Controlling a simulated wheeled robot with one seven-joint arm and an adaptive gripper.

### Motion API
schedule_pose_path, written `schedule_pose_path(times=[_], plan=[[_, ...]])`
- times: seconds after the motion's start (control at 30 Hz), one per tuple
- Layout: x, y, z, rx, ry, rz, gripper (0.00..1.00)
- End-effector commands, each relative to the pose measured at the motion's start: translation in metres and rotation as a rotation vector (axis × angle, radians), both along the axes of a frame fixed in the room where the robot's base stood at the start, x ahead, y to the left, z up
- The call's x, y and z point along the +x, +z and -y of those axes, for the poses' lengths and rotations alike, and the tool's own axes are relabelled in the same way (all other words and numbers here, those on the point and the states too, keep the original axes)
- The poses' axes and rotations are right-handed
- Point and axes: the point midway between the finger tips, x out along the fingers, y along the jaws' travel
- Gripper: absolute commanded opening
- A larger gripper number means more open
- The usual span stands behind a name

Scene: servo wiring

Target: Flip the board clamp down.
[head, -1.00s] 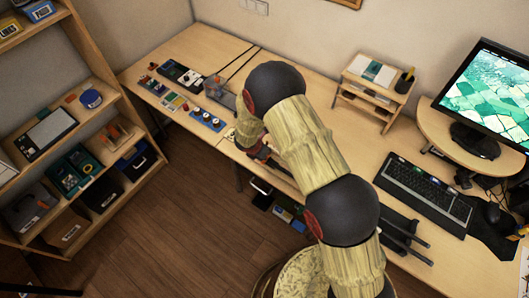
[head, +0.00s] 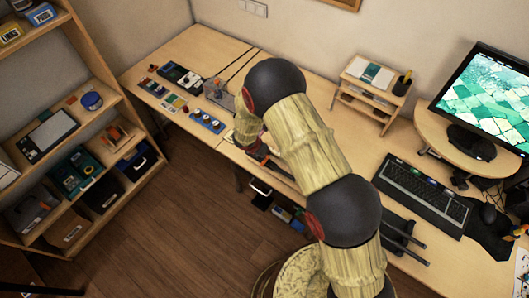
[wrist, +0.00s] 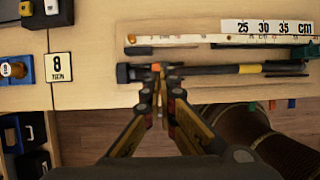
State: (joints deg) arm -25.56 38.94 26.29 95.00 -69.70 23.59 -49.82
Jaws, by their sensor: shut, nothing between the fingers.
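My gripper (wrist: 167,82) is shut and empty in the wrist view. Its fingertips overlap the lower edge of a long dark bar (wrist: 215,70) with a black block at its left end, an orange mark and a yellow band. I cannot tell whether they touch it. I cannot tell for sure which thing is the board clamp. In the head view, a small grey fixture with a reddish upright part (head: 217,88) stands on the desk left of my arm, partly hidden by it. My gripper (head: 262,155) shows small and dark there, near the desk's front edge.
A pale measuring strip (wrist: 180,40) lies behind the bar, beside a white scale label (wrist: 268,27). A tag marked 8 (wrist: 58,67) and a blue block (wrist: 16,68) lie left. A keyboard (head: 425,192) is on the desk's right part; a shelf (head: 75,130) stands left.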

Motion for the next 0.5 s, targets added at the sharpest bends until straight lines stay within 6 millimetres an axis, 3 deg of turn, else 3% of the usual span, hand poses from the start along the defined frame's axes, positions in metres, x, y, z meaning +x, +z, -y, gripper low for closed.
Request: schedule_pose_path(times=[0.03, 0.5], plan=[[-0.001, 0.014, -0.001, 0.0, 0.0, 0.002, 0.0], [-0.004, 0.103, -0.003, 0.001, -0.004, 0.002, 0.0]])
